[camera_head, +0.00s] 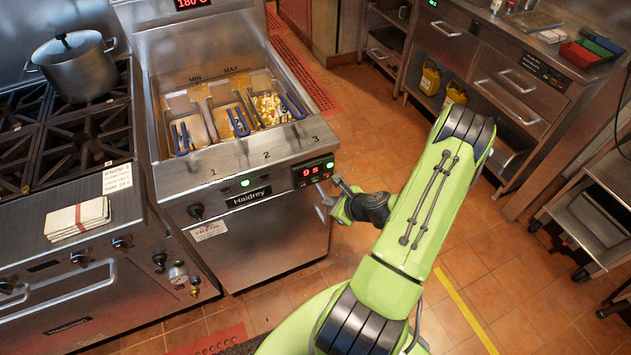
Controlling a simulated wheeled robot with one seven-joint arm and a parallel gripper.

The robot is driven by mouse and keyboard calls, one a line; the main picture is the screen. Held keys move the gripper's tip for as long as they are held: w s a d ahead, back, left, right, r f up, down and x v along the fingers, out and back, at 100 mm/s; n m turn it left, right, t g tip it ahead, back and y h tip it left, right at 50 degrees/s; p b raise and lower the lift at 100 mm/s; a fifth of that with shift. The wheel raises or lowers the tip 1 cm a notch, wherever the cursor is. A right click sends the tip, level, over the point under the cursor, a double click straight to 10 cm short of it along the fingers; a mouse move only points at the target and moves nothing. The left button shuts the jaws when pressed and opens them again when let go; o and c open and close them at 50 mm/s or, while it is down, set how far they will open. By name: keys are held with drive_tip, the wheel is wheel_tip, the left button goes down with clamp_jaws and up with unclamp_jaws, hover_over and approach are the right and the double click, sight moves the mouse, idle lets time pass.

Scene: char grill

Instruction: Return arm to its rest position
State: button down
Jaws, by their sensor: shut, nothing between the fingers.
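My green arm reaches up from the bottom middle, bends at a high elbow on the right and folds back to the left. My gripper (331,192) is at the front right of the fryer (255,255), close to its control panel with the red display and green lights. The gripper is small in the picture and looks shut and empty. I cannot tell whether its tip touches the fryer front. The fryer holds several baskets with blue handles, and the right one (268,108) has fries in it.
A stove (60,250) with a lidded pot (77,68) and folded cloths (78,218) stands left of the fryer. Steel drawer counters (500,85) and a wheeled cart (598,200) stand at the right. The tiled floor (490,265) between is clear, with a yellow line.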

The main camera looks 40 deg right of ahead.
idle(0.8)
drive_tip(key=w+a+r+n+g+y, duration=0.1)
drive_tip(key=a+r+n+g, duration=0.1)
drive_tip(key=a+r+n, duration=0.6)
drive_tip(key=w+a+r+n+g, duration=0.2)
drive_tip(key=a+r+n, duration=0.3)
drive_tip(key=r+n, duration=0.45)
drive_tip(key=s+a+r+n, duration=0.5)
drive_tip(key=s+r+n, duration=0.2)
drive_tip(key=s, duration=0.1)
drive_tip(key=s+a+r+n+h, duration=0.1)
drive_tip(key=s+a+r+n, duration=0.4)
drive_tip(key=s+r+n, duration=0.2)
drive_tip(key=shift+s, duration=0.7)
